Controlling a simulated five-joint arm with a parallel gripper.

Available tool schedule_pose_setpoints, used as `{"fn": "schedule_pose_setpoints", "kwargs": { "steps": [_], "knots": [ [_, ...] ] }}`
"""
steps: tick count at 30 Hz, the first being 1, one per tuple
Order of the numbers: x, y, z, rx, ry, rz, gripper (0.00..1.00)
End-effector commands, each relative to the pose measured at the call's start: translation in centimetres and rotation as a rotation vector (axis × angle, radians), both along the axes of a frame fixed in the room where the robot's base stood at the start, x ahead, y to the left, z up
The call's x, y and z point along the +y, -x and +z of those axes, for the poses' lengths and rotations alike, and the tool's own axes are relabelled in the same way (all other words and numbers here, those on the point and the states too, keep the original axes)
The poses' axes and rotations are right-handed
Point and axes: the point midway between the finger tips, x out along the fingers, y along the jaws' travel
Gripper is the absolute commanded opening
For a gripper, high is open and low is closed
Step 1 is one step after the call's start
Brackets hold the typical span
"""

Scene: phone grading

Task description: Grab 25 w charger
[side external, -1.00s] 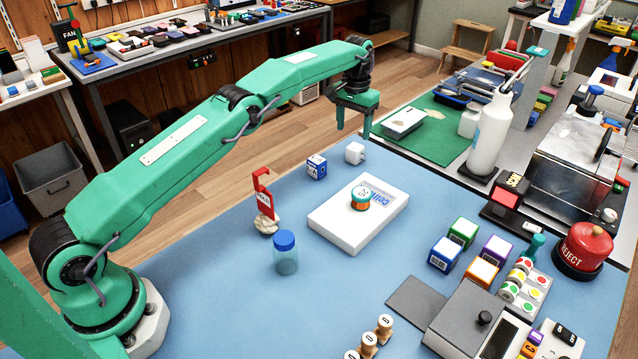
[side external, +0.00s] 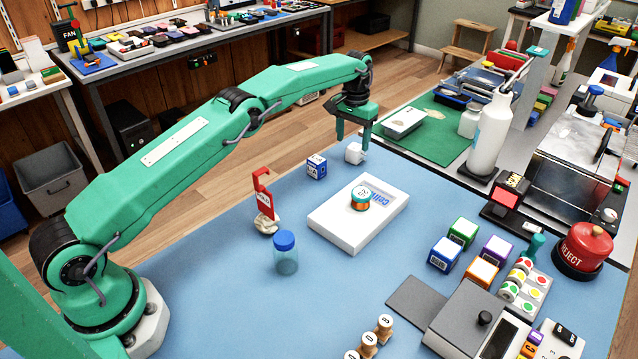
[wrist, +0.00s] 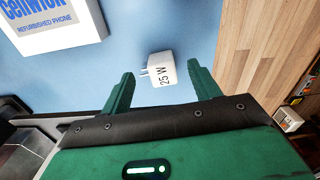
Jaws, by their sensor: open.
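The 25 W charger (wrist: 162,70) is a small white block with black "25 W" lettering and metal prongs. In the wrist view it lies on the blue mat, ahead of and between the two open fingers of my gripper (wrist: 161,90). In the side view the charger (side external: 355,153) sits near the mat's far edge, close below my gripper (side external: 352,145). One finger passes close to the charger there; I cannot tell whether it touches. My gripper is open and empty.
A blue-and-white cube (side external: 316,167) stands left of the charger. A white phone box (side external: 335,228) with a round tin (side external: 361,198) on it lies nearer. A green mat (side external: 436,145) with a tray (side external: 403,122) is to the right.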

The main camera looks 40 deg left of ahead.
Motion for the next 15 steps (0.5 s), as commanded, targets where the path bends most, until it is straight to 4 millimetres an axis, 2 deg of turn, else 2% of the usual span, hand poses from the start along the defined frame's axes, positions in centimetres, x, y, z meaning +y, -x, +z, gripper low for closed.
{"fn": "schedule_pose_setpoints", "kwargs": {
  "steps": [9,15],
  "knots": [
    [0.0,0.1,-3.4,0.003,0.0,0.0,0.62],
    [0.0,0.1,-4.8,0.001,0.0,0.0,0.62]
  ]
}}
